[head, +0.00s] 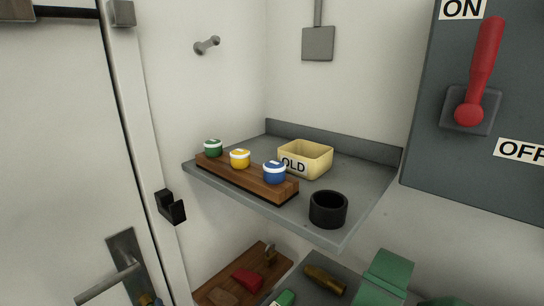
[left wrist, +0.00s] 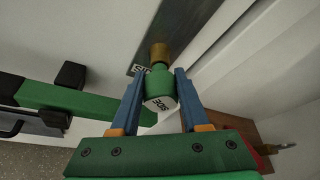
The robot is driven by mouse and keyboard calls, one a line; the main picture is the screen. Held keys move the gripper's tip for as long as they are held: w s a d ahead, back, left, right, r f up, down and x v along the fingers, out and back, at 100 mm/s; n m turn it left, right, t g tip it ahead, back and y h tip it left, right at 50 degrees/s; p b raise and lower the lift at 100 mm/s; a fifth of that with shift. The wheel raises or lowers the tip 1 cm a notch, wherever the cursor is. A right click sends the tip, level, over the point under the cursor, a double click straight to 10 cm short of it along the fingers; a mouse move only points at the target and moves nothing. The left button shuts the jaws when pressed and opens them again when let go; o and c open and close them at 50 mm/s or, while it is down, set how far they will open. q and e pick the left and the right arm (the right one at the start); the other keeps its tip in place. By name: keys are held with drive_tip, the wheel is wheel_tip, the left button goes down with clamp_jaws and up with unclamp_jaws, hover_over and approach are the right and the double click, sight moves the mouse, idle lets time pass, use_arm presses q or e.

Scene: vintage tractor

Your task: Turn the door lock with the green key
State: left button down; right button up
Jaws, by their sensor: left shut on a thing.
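The green key (left wrist: 159,86) has a rounded head with a white label reading "SIDE". In the left wrist view it sits between the two blue fingers of my left gripper (left wrist: 160,76), which is shut on it. A brass part (left wrist: 160,52) stands between the key's head and the dark lock plate (left wrist: 172,25) on the door, lined up with the key. How deep the key sits is hidden. In the head view the door (head: 55,150) is at the left with its lever handle (head: 112,284); the lock area is mostly cut off at the bottom edge. My right gripper is not seen.
A grey shelf (head: 352,178) carries a wooden rack of jars (head: 283,194), a cream box marked "OLD" (head: 308,160) and a black cup (head: 328,209). Below is a wooden board (head: 222,284) with a red piece (head: 248,279). A red lever (head: 484,70) is at the right.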

use_arm(q)
drive_tip(key=shift+w+r+m+g+p, duration=0.15)
drive_tip(key=shift+r+m+g+p, duration=0.15)
drive_tip(key=shift+m+p, duration=0.25)
